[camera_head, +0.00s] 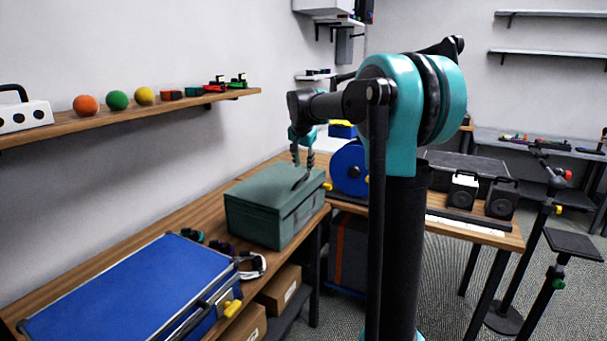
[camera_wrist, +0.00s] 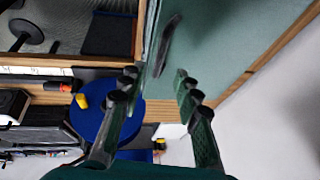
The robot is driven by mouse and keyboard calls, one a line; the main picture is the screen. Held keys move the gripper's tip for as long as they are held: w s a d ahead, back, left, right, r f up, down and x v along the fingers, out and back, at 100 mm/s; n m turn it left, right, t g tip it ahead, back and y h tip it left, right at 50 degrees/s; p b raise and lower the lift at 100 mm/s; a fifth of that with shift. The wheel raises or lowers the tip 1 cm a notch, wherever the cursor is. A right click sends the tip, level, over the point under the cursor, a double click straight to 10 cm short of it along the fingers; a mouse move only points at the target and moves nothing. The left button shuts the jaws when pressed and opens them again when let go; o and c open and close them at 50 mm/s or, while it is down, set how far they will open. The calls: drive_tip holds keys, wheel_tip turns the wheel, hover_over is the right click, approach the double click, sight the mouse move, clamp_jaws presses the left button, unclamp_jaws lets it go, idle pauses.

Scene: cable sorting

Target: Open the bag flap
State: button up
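The bag (camera_head: 262,212) is a dark green, box-shaped case on the wooden table, and its top flap (camera_head: 265,183) lies flat and closed. A dark strap or handle (camera_head: 301,183) shows near the flap's right edge. My gripper (camera_head: 303,165) points down just above that edge. In the wrist view, the two fingers of my gripper (camera_wrist: 157,76) are spread with nothing between them. The green flap (camera_wrist: 215,40) and the dark handle (camera_wrist: 167,43) lie beyond the fingertips. I cannot tell whether a fingertip touches the bag.
A blue case (camera_head: 125,292) lies on the table at front left. A blue spool (camera_head: 349,168) stands right of the bag. A wall shelf (camera_head: 130,112) holds balls and small toys above. Headphones (camera_head: 252,265) lie between the two cases.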

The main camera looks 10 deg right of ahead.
sight(303, 178)
drive_tip(key=shift+x, duration=2.8)
drive_tip(key=shift+s, duration=0.1)
drive_tip(key=shift+c, duration=0.3)
clamp_jaws()
